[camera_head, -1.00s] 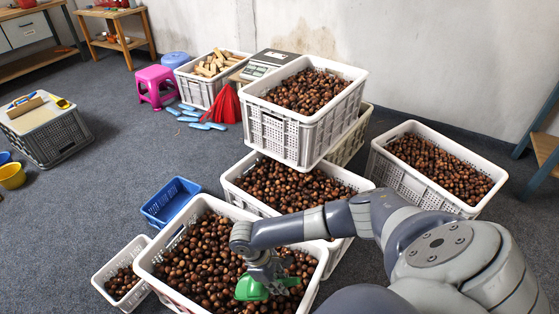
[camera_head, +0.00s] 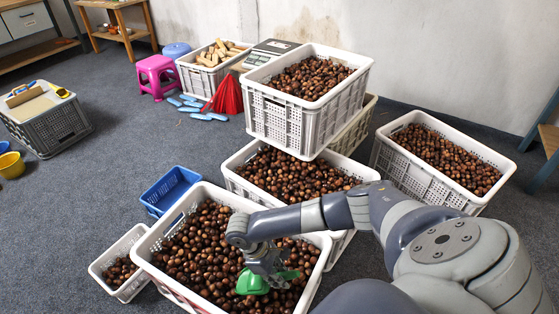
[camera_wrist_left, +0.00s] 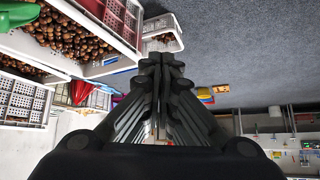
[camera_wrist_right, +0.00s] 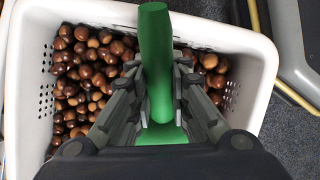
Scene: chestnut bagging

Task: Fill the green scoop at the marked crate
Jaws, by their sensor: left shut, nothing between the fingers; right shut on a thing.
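The green scoop (camera_head: 251,283) is at the chestnuts in the front white crate (camera_head: 143,259), near its right front part. Part of the crate's front wall shows red. My right gripper (camera_head: 268,263) is shut on the scoop's handle, just above the chestnuts. In the right wrist view the green handle (camera_wrist_right: 157,60) stands up between the fingers, and the scoop's bowl is mostly hidden, so I cannot tell how full it is. My left gripper (camera_wrist_left: 165,62) is shut and empty, held away from the crates; it is outside the head view.
A small white crate (camera_head: 97,274) and a blue basket (camera_head: 154,205) stand close to the front crate's left. Chestnut crates stand behind it, one stacked high (camera_head: 289,125), and another at right (camera_head: 414,190). Floor at left is mostly clear.

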